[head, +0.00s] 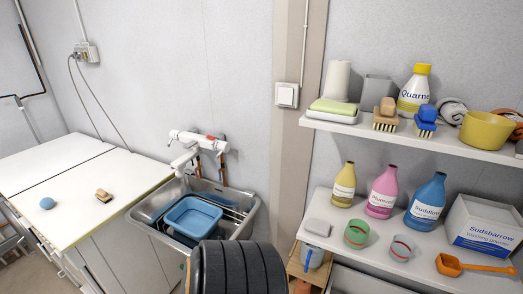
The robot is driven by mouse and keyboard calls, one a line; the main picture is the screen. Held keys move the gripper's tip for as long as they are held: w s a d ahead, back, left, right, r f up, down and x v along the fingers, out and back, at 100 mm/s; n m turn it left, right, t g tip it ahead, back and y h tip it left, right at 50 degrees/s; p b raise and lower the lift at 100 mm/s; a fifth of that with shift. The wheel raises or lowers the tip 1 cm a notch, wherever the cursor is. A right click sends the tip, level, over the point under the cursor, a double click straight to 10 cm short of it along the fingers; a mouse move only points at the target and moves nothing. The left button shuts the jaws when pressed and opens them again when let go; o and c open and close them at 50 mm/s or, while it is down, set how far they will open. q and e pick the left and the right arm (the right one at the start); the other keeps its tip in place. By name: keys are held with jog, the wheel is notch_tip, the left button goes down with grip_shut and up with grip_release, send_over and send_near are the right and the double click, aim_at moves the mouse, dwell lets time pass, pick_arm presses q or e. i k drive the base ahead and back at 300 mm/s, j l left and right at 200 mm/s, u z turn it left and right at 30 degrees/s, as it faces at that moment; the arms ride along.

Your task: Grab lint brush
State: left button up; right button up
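No gripper of mine can be made out in the head view. I cannot tell for sure which brush is the lint brush. A small brown brush (103,195) lies on the white counter at the left, beside a blue ball-like item (47,203). On the upper shelf at the right, a brown-backed brush (385,117) with pale bristles stands next to a blue brush (426,121). A large dark ribbed shape close to the camera covers the bottom middle and hides what is behind it.
A steel sink (150,208) holds a blue basin (192,216) under a white tap (187,141). Coloured bottles, cups and an orange scoop (449,265) crowd the lower shelf. The counter (60,165) is mostly clear.

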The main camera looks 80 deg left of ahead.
aim_at(102, 195)
jog(key=u, duration=3.9)
jog(key=i+j, duration=0.15)
jog(key=i, duration=0.15)
jog(key=i+j, duration=0.2)
jog(key=i+j+z, duration=0.7)
jog(key=i+l, duration=0.05)
jog(key=l, duration=0.05)
